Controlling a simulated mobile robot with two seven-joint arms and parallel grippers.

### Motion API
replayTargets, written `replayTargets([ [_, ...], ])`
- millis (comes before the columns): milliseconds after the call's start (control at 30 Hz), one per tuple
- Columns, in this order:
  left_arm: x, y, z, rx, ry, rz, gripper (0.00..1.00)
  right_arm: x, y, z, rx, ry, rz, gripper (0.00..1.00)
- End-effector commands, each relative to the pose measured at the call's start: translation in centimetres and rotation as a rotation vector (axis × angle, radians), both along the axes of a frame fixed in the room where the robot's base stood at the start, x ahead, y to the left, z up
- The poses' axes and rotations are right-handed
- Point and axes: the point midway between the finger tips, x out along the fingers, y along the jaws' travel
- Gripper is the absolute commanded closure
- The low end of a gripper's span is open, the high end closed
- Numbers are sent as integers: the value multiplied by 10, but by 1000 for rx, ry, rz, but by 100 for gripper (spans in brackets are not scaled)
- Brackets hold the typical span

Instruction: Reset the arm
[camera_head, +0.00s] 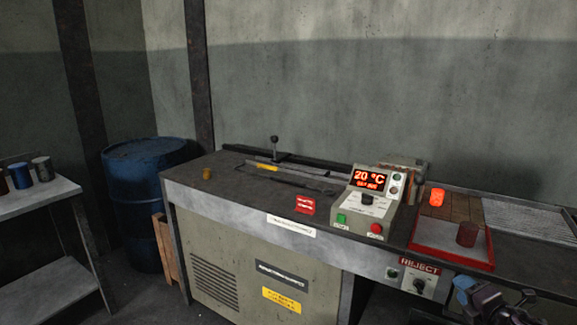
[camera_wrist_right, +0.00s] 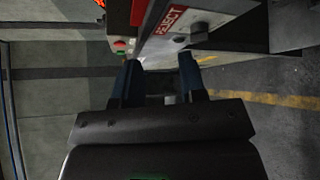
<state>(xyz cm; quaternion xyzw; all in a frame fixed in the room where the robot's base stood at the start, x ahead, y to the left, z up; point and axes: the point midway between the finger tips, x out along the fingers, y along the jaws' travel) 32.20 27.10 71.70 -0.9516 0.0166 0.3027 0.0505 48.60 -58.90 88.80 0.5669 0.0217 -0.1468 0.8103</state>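My right gripper (camera_head: 495,291) is at the lower right of the head view, low in front of the bench's front edge and below the red reject tray (camera_head: 452,258). In the right wrist view the same gripper (camera_wrist_right: 159,72) shows two blue-dark fingers standing apart with nothing between them. It is open and empty. The REJECT panel (camera_head: 419,278) with its dark knob is just left of and above the gripper; it also shows beyond the fingers in the wrist view (camera_wrist_right: 171,20). My left gripper is in neither view.
The bench (camera_head: 230,175) carries a control box (camera_head: 366,198) reading 20 °C, a red sign (camera_head: 305,204) and a lever (camera_head: 274,145). A dark red cylinder (camera_head: 467,234) stands in the tray; a glowing orange one (camera_head: 437,197) stands behind. A blue drum (camera_head: 140,195) and shelf (camera_head: 40,197) are left.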

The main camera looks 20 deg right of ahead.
Motion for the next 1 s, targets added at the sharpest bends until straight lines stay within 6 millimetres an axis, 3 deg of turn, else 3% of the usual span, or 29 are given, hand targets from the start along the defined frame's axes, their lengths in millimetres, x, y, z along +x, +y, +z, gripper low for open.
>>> replayTargets([
  [33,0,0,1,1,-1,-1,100,-15,21,-24,193,0,-47,62],
  [100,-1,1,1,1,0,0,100,-32,48,-52,440,3,-113,62],
  [300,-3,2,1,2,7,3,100,-79,136,-114,1035,32,-300,62],
  [433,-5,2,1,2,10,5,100,-106,197,-137,1321,61,-399,62],
  [600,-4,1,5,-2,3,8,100,-133,269,-149,1566,89,-474,62],
  [800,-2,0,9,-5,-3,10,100,-153,312,-155,1686,92,-538,62],
  [1000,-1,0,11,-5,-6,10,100,-164,317,-160,1704,91,-573,62],
])
